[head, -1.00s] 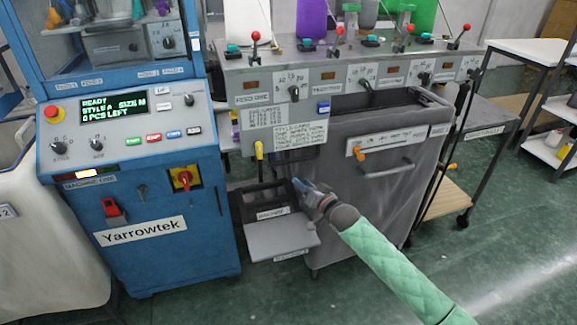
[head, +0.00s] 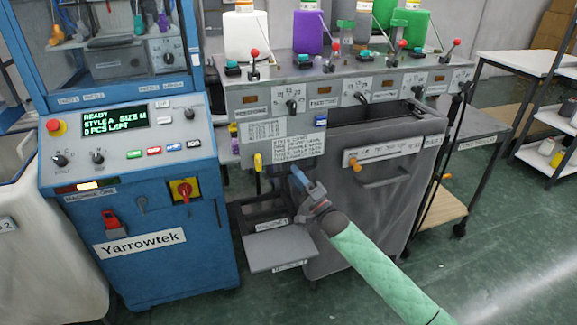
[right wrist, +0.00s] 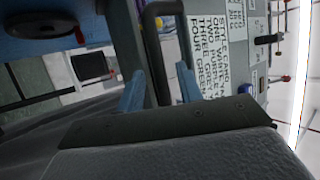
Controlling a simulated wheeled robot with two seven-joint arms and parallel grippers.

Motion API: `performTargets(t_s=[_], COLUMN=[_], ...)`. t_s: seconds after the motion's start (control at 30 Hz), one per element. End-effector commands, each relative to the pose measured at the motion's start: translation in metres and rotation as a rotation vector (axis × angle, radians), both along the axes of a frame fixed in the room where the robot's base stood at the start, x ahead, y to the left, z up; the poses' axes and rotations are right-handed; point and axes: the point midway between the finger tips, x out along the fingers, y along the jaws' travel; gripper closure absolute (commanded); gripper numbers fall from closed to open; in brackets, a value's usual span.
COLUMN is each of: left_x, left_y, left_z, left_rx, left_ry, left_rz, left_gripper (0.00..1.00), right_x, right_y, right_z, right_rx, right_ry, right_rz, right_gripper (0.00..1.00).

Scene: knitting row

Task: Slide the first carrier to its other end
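The grey knitting-row machine (head: 235,118) stands mid-view in the head view, with labelled plates, dark knobs on its front and red-balled levers (head: 254,53) on top. I cannot tell which part is the first carrier. My right gripper (head: 299,172) is in front of the machine, below its printed card (head: 280,143), with its blue fingers pointing up. In the right wrist view the blue fingers of this gripper (right wrist: 159,88) stand apart. A black curved bar (right wrist: 152,35) shows beyond and between them; contact cannot be told. My left gripper is out of view.
A blue Yarrowtek cabinet (head: 140,215) stands at left. A yellow handle (head: 258,162) hangs on the machine's front. A grey bin (head: 385,195) stands right of my gripper, and a low tray (head: 280,248) lies below it. Yarn cones (head: 308,32) stand on top.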

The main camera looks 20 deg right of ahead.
Motion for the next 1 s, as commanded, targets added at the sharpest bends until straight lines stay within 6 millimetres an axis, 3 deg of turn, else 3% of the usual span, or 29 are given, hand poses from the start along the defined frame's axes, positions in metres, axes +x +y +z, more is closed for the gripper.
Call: performTargets(t_s=[0.07,0.3,0.63,0.83,1.0], left_x=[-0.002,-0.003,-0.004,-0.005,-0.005], left_y=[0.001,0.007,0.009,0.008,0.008], left_z=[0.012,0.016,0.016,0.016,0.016], left_rx=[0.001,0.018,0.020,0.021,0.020], left_ry=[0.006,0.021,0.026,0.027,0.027], left_rz=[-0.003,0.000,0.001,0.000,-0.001], left_gripper=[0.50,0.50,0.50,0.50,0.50], right_x=[0.009,0.025,0.028,0.028,0.027], right_y=[0.005,0.014,0.015,0.015,0.015], right_z=[0.008,0.018,0.019,0.019,0.019], right_rx=[0.001,-0.001,-0.001,-0.001,-0.001], right_ry=[-0.001,0.000,0.001,0.001,0.001], right_rz=[-0.001,-0.001,-0.001,-0.001,-0.001], right_gripper=[0.64,0.64,0.64,1.00,1.00])
